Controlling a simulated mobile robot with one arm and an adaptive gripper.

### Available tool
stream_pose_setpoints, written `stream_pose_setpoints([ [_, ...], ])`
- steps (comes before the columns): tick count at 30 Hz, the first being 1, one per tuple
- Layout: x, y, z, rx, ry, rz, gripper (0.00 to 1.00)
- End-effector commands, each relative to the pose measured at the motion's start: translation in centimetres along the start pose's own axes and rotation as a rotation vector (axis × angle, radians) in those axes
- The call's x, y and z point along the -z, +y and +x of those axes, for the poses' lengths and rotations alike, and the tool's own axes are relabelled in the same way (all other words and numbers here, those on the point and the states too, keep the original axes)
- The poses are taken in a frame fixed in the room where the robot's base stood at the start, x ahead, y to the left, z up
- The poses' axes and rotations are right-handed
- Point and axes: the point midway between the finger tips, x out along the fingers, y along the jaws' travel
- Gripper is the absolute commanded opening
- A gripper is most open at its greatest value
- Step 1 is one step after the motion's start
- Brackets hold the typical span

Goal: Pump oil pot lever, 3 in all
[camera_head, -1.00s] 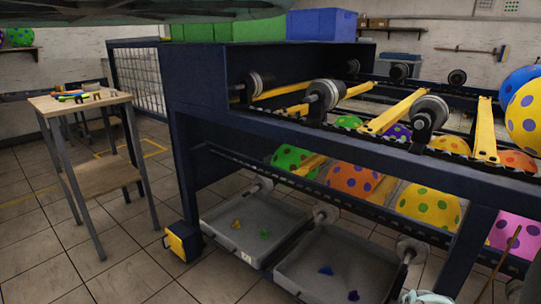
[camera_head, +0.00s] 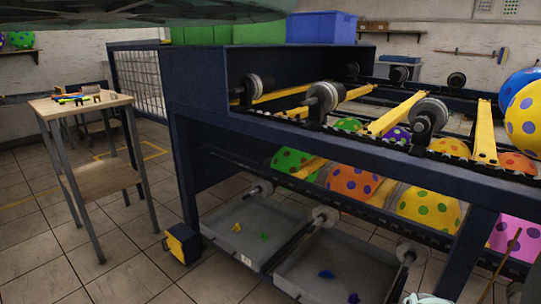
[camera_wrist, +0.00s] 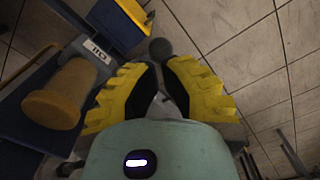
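In the head view, a small yellow-and-dark-blue box (camera_head: 185,243), which looks like the oil pot, stands low beside the rack's front leg. A yellow-and-blue box (camera_wrist: 122,22) also shows at the top of the wrist view, near a white label (camera_wrist: 96,48). A round dark grey knob (camera_wrist: 160,48), perhaps the lever's end, lies just past my fingertips. My gripper (camera_wrist: 158,78) is open, with its yellow fingers apart. I see nothing clearly held between them. Whether either finger touches the knob, I cannot tell. My gripper is not seen in the head view.
The dark blue rack (camera_head: 200,95) with rollers and dotted balloons fills the right side. Grey trays (camera_head: 225,262) with small coloured pieces sit below it. A wooden table (camera_head: 75,105) with tools stands at left. A yellow-brown cylinder (camera_wrist: 62,95) is left of my fingers.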

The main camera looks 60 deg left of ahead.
Motion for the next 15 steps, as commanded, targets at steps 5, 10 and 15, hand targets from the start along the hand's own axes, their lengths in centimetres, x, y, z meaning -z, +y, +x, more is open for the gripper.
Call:
stream_pose_setpoints([
  [5,0.1,-0.1,0.6,0.000,0.000,-0.004,0.00],
  [10,0.1,-0.1,1.4,0.000,0.000,-0.004,0.00],
  [15,0.1,-0.1,2.2,0.001,0.000,-0.005,0.00],
])
